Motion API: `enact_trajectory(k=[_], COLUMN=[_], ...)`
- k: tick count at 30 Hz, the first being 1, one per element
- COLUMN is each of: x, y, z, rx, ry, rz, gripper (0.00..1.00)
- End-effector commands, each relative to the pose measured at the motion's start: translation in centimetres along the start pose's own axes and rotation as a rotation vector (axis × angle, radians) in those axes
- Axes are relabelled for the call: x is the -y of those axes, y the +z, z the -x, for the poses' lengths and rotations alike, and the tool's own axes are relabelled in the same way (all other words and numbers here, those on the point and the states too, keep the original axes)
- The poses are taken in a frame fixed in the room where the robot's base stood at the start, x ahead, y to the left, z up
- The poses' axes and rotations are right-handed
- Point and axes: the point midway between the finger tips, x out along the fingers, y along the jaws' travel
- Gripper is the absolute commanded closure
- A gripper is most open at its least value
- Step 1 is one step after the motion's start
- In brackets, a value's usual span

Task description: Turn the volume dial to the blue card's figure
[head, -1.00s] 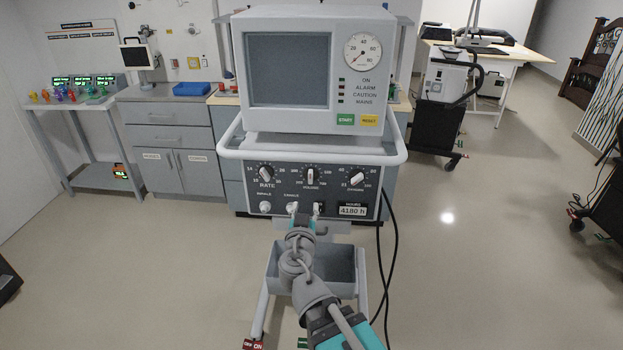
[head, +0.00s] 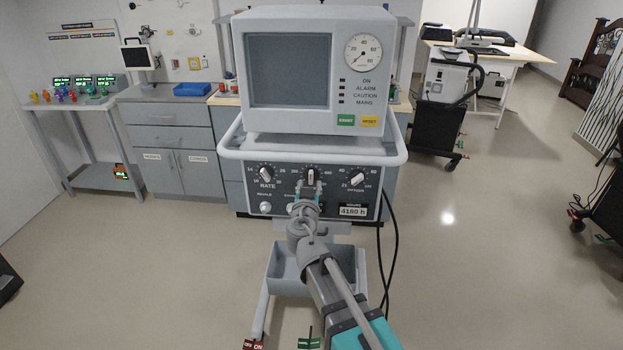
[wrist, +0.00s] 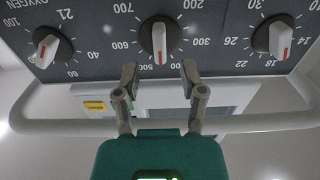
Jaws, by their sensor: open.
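The volume dial (head: 310,174) is the middle of three black dials with white pointers on the ventilator's dark panel. In the wrist view, where the panel appears upside down, the volume dial (wrist: 159,40) has its red pointer tip facing down the picture, just beside the 500 mark. The mark on the tip's other side is hidden by a finger. My gripper (head: 306,191) is just below this dial in the head view. In the wrist view, my gripper (wrist: 160,74) is open and empty, its fingertips spread either side of the pointer's line, seemingly short of the dial. I cannot make out a blue card.
The rate dial (head: 266,173) and oxygen dial (head: 358,176) flank the volume dial closely. A pale rail (head: 228,153) runs around the ventilator above the panel. A small knob (head: 265,207) sits lower left. Black cables (head: 393,235) hang at the right.

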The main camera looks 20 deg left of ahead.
Motion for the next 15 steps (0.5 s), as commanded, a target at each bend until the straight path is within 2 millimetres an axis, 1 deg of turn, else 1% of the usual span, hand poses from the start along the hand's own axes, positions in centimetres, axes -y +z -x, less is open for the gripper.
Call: enact_trajectory(k=[1,6,10,15], x=[0.1,0.1,0.0,0.0], y=[0.0,0.0,0.0,0.0], z=[-1.1,-2.9,-3.8,-4.1], rx=[0.0,0.0,0.0,0.0], ry=[0.001,0.001,0.001,0.0], rz=[0.0,0.0,0.0,0.0], gripper=[0.47,0.47,0.47,0.47])
